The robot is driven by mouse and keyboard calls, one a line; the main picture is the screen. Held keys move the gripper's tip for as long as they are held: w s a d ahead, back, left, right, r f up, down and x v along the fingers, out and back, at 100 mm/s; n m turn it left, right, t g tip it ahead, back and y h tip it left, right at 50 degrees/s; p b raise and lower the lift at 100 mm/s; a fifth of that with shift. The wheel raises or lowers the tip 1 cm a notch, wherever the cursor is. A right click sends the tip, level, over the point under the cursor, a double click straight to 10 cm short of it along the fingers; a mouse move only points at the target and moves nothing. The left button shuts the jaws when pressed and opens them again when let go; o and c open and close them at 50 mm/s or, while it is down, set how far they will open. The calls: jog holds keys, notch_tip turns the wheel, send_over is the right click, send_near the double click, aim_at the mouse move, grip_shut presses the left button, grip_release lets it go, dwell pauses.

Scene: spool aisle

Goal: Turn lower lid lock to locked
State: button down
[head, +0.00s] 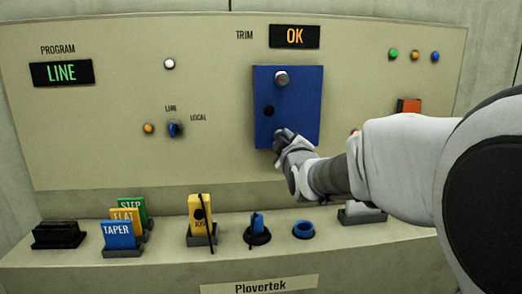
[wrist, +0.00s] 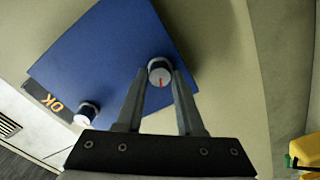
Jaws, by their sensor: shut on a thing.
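The blue lid (head: 299,105) is a flat plate on the upright panel, below the OK display. The upper lid lock (head: 281,79) is a round pale knob near its top edge; it also shows in the wrist view (wrist: 84,115) with a small red mark. The lower lid lock (wrist: 159,71) is a similar knob with a red line on its face. My gripper (wrist: 160,78) is shut on this lower knob, with one finger on each side. In the head view my gripper (head: 284,138) covers the knob at the lid's lower edge.
The trim display (head: 294,36) reads OK; the program display (head: 62,73) reads LINE. The ledge below holds labelled cards (head: 118,235), a yellow tag (head: 200,214) and a blue ring (head: 303,229).

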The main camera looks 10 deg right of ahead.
jog(key=n+b, duration=0.2)
jog(key=n, duration=0.3)
jog(key=shift+b, duration=0.3)
dwell(0.4)
jog(key=c, duration=0.5)
grip_release()
jog(key=s+p, duration=0.1)
jog(key=s, duration=1.6)
jog(key=shift+s+p, duration=0.2)
jog(key=shift+p, duration=0.2)
jog(key=shift+f, duration=0.1)
